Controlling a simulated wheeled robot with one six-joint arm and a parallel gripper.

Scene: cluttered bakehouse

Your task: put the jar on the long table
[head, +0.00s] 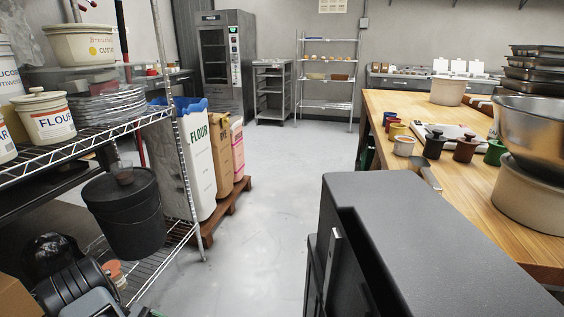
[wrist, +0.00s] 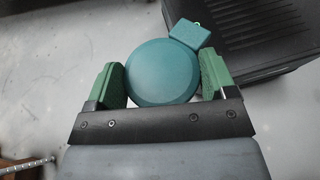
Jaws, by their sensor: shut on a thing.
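The jar (wrist: 160,75) shows in the wrist view from above as a round teal top with a small teal block at its upper right edge. My gripper (wrist: 163,65) has its green fingers on either side of it and is shut on it. Pale floor shows around the jar; its lower part is hidden. The long table (head: 465,205), with a wooden top, stands at the right in the head view. Neither my gripper nor the held jar can be made out in the head view.
Several small coloured pots (head: 404,145), a metal bowl (head: 535,125) and a pale tub (head: 447,92) stand on the table. Bare wood runs along its near left side. The floor (head: 285,170) between is clear.

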